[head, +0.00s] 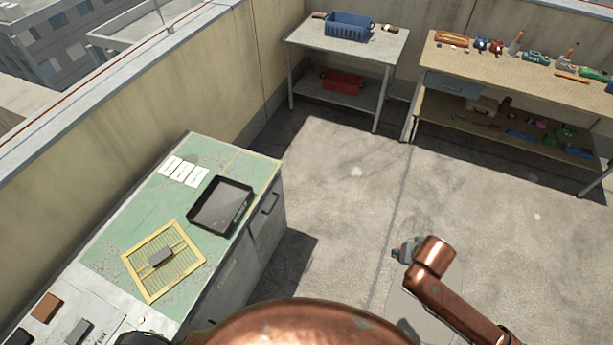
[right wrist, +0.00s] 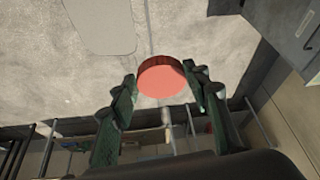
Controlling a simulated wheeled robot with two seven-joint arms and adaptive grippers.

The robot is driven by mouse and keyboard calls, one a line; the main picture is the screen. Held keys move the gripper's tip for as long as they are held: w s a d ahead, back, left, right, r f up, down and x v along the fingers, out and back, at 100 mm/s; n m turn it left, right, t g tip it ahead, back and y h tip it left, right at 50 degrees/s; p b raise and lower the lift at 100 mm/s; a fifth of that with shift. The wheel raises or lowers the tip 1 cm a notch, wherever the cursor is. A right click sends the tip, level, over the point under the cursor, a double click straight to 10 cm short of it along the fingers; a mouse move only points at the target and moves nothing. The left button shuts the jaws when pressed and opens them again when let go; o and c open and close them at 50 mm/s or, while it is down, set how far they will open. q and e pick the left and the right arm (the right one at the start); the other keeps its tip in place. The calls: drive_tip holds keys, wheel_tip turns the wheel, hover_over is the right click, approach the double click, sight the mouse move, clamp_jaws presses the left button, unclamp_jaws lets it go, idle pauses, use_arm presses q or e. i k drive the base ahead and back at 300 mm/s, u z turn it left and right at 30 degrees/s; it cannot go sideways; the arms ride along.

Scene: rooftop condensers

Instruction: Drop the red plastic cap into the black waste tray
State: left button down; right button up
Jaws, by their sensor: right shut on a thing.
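The red plastic cap (right wrist: 162,78) is a short round disc, held between the fingertips of my right gripper (right wrist: 163,82) in the right wrist view. The right gripper (head: 403,252) also shows in the head view, out over the bare floor, clear of the bench to its left. The cap cannot be made out in the head view. The black waste tray (head: 218,206) is a shallow square tray, lying empty on the green-topped cabinet at left. The right gripper is well to the right of it. My left gripper is not seen.
The green cabinet top (head: 130,215) also bears white cards (head: 183,171) and a yellow grid mat (head: 147,283) with a grey block (head: 161,257). A table with a blue crate (head: 348,25) and a cluttered workbench (head: 510,65) stand at the back. The floor between is open.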

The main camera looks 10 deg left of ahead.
sight(226, 206)
drive_tip(key=u, duration=0.95)
drive_tip(key=i, duration=0.95)
drive_tip(key=u, duration=1.05)
